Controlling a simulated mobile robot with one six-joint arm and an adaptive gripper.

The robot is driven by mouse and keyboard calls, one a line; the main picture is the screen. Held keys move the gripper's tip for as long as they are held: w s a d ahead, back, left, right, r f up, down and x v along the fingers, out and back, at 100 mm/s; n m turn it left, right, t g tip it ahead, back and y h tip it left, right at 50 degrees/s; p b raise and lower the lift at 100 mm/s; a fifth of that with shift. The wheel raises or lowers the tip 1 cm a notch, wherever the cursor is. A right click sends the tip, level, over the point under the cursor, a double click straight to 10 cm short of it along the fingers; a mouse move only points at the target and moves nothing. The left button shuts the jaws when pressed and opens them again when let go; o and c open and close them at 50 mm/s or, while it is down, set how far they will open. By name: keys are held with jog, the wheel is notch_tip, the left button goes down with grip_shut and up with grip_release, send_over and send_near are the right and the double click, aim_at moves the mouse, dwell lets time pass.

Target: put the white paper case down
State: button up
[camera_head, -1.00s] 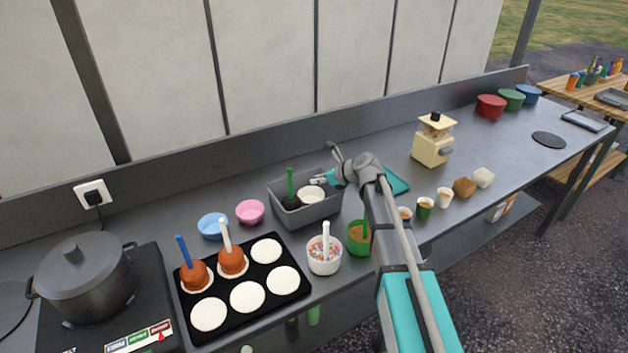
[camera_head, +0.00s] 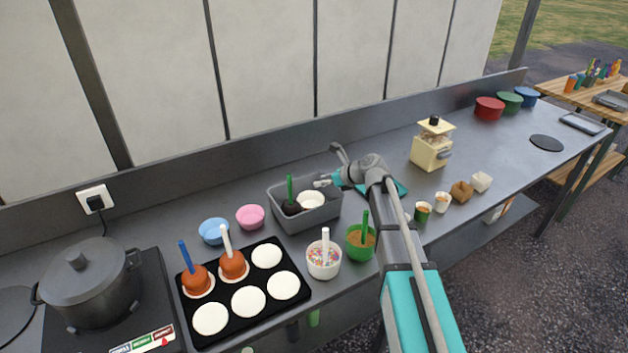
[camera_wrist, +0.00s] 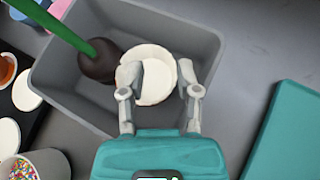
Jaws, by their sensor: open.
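The white paper case (camera_head: 311,200) lies in the grey bin (camera_head: 306,221), in its right half. It also shows in the wrist view (camera_wrist: 152,62), below and between my fingertips. My gripper (camera_head: 323,182) is over the right side of the bin. In the wrist view my gripper (camera_wrist: 158,84) is open, with one finger over the case's left part and one near its right edge. Whether the fingers touch the case I cannot tell. A dark coated apple (camera_wrist: 102,62) on a green stick lies in the bin, left of the case.
A black tray (camera_head: 228,302) holds white discs and two caramel apples at front left. A cup of sprinkles (camera_head: 323,263) and a green cup (camera_head: 360,247) stand in front of the bin. Blue (camera_head: 213,231) and pink (camera_head: 250,217) bowls stand left. A teal board (camera_wrist: 289,135) lies right.

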jog(key=p+v, duration=0.4)
jog(key=v, duration=0.5)
jog(key=shift+s+d+r+p, duration=0.15)
jog(key=shift+d+r+p, duration=0.1)
jog(key=shift+p, duration=0.05)
jog(key=shift+r, duration=0.1)
dwell(0.4)
